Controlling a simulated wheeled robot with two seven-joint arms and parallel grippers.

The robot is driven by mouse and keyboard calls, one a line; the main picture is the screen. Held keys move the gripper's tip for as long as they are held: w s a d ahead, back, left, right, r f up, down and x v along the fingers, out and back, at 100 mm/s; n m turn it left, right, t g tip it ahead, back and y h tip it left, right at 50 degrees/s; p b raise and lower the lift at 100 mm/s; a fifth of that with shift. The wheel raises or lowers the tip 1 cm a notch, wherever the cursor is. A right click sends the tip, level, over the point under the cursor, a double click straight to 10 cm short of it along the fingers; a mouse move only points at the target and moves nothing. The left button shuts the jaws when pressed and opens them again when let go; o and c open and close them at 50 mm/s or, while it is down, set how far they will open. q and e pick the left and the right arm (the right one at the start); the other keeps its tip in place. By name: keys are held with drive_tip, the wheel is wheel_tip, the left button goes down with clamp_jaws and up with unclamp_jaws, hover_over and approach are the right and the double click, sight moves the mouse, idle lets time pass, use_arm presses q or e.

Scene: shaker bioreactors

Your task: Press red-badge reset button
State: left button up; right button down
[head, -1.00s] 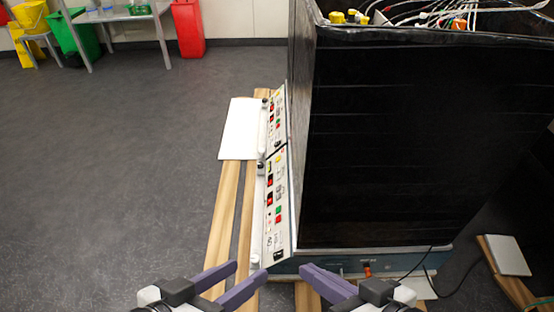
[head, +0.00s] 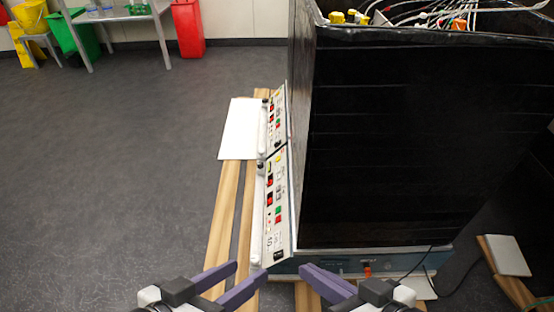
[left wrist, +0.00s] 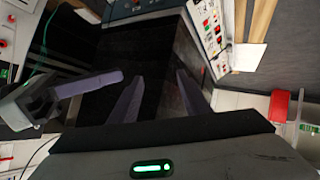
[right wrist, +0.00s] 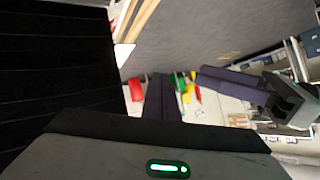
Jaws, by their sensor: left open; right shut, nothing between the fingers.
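A near control panel (head: 283,232) with red, green and black buttons runs along the left side of a shaker (head: 400,150) with black walls. A far control panel (head: 276,112) lies beyond it. The panels also show in the left wrist view (left wrist: 208,30). The buttons are too small to tell which one is the red-badge reset. My left gripper (head: 251,269) is open and empty, by the near end of the near panel. My right gripper (head: 302,267) is shut and empty, in front of the shaker's blue front face, right of the panel. Neither visibly touches a button.
Wooden rails (head: 223,215) and a white board (head: 240,130) lie left of the shaker. A small orange-red part (head: 367,269) sits on the blue front face. Cables run at the right. The grey floor at left is clear. A red bin (head: 188,28) stands at the back wall.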

use_arm(q)
drive_tip(key=s+a+r+y+p, duration=0.3)
drive_tip(key=a+r+p, duration=0.5)
drive_tip(key=p, duration=2.2)
drive_tip(key=shift+s+a+r+n+g+y, duration=0.2)
drive_tip(key=shift+a+n+g+y, duration=0.25)
drive_tip(key=shift+y, duration=0.45)
use_arm(e)
drive_tip(key=s+d+r+h, duration=0.3)
drive_tip(key=d+r+h, duration=0.1)
drive_tip(key=d+r, duration=0.4)
drive_tip(key=shift+s+d+r+m+g+h, duration=0.2)
drive_tip(key=shift+d+m+g+h, duration=0.15)
drive_tip(key=shift+d, duration=0.25)
use_arm(q)
drive_tip(key=shift+a, duration=0.1)
